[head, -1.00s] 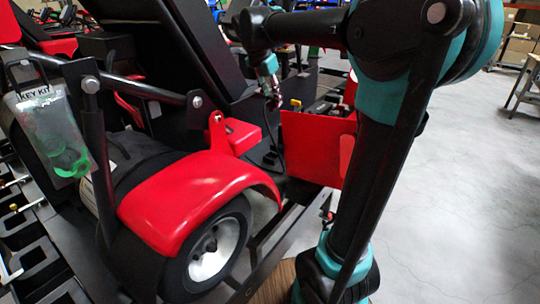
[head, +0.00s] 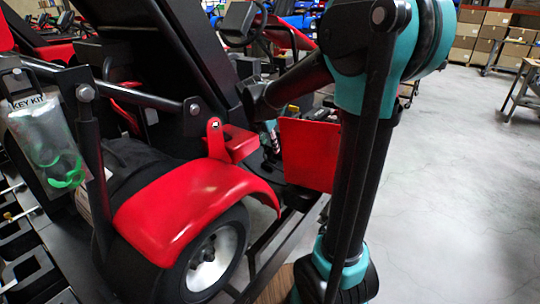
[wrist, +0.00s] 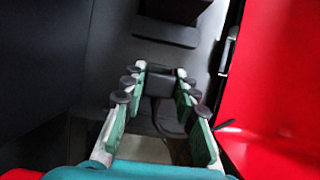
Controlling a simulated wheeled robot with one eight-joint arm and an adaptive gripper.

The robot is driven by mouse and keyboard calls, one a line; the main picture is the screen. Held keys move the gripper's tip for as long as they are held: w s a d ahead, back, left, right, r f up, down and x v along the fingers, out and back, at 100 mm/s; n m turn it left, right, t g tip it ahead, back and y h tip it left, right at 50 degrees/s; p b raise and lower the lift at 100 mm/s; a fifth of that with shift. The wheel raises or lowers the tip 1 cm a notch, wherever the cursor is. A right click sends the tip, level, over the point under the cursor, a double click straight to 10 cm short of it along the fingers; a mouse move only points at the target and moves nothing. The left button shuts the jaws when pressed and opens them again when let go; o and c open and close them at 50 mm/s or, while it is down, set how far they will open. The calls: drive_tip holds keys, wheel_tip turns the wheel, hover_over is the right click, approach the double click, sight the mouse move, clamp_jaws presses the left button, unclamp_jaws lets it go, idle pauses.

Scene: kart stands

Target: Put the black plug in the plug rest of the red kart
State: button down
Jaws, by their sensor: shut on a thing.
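My gripper shows in the wrist view (wrist: 160,85) with its two green-and-white fingers closed on a dark block, which looks like the black plug (wrist: 160,80). A dark, cable-like shape runs back from it between the fingers. In the head view the wrist is down inside the red kart, between the red bracket and the red side panel, and the fingertips and plug are hidden. The red kart shows by its red fender (head: 190,205). I cannot make out the plug rest for certain in either view.
A red side panel (head: 308,153) stands close to the right of my gripper. A red bracket (head: 236,143) is to the left, and a black seat rises behind it. A key-kit bag (head: 45,140) hangs at far left. The floor at right (head: 450,190) is clear.

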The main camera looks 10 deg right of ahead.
sight(270, 154)
drive_tip(key=shift+f, duration=1.95)
drive_tip(key=shift+f, duration=0.15)
drive_tip(key=c, duration=1.2)
unclamp_jaws()
drive_tip(key=v, duration=1.2)
